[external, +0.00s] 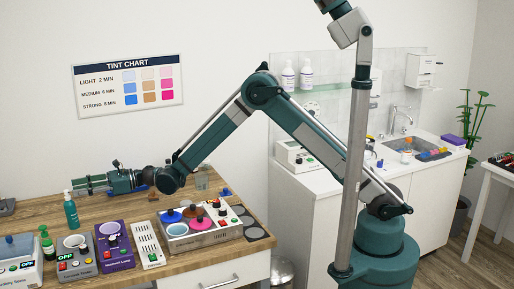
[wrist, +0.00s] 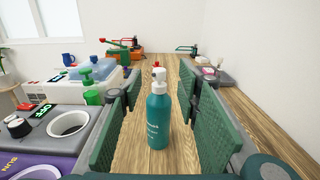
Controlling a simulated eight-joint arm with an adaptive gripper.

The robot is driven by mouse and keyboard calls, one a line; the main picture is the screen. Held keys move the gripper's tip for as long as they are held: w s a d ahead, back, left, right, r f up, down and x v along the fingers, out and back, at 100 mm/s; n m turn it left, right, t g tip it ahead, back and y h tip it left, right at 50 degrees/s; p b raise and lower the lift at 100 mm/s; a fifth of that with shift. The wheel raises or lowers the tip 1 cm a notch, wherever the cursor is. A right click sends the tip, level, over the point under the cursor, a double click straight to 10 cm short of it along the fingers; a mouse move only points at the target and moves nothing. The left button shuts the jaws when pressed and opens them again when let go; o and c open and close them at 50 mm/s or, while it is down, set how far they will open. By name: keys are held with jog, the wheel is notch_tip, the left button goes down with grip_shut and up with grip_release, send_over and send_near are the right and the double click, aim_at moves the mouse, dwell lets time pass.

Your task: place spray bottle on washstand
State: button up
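The spray bottle is a teal bottle with a pale label and a pump top; I take it to be the bottle (wrist: 158,122) in the wrist view. It stands upright on the wooden table, also at the left in the external view (external: 71,214). My gripper (external: 78,184) points left, level with the bottle's top or just above it. In the wrist view, its green finger pads (wrist: 168,88) are wide apart, with the bottle between them in the picture and no visible contact. The washstand (external: 438,187) is a white cabinet with a sink and tap at the right.
A purple lamp unit (external: 115,246), a grey heater (external: 78,261) and a tray of coloured pots (external: 196,238) stand on the table (external: 30,212). A green pump bottle (wrist: 92,90) is left of the bottle. The washstand top holds a white device (external: 297,158) and small coloured items.

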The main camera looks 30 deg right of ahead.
aim_at(63, 191)
jog(key=shift+a, duration=0.25)
jog(key=shift+a+b, duration=0.4)
jog(key=shift+a, duration=2.15)
